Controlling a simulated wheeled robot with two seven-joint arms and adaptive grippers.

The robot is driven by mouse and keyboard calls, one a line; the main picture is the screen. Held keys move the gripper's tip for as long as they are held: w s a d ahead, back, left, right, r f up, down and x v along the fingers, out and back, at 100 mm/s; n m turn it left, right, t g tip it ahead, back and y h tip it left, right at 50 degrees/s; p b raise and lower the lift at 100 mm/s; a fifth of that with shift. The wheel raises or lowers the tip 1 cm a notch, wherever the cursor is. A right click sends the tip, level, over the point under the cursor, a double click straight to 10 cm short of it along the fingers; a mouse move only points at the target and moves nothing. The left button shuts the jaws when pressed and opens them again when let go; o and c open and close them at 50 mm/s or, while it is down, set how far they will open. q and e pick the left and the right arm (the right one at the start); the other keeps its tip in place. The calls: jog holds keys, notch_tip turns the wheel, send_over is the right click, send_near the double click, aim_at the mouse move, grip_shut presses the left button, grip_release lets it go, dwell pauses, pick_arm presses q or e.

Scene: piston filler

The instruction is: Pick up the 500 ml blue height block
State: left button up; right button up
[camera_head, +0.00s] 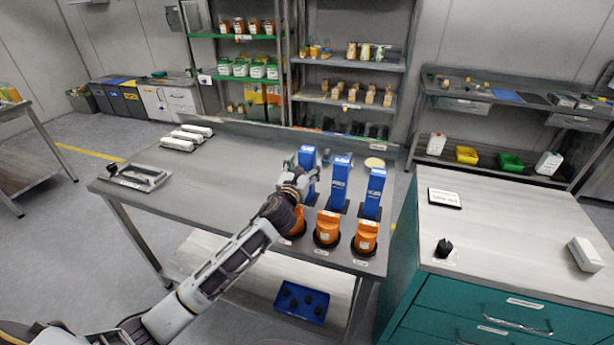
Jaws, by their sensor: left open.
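Three tall blue height blocks stand upright in a row near the right end of the grey workbench: a left one (307,157), a middle one (340,182) and a right one (375,194). Their labels are too small to read, so I cannot tell which is the 500 ml one. My left gripper (304,171) is open at the left blue block, with its fingers around the block's lower part. I cannot tell whether they touch it. The gripper and wrist hide the block's foot. My right gripper is not in view.
Orange blocks, including a middle one (327,228) and a right one (366,237), stand close in front of the blue ones. The bench's middle is clear. A teal cabinet (470,302) stands at right.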

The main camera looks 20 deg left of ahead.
pick_arm(q)
jog(key=shift+w, duration=1.8)
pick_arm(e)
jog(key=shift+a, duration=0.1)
pick_arm(q)
grip_shut()
jog(key=shift+r, duration=0.2)
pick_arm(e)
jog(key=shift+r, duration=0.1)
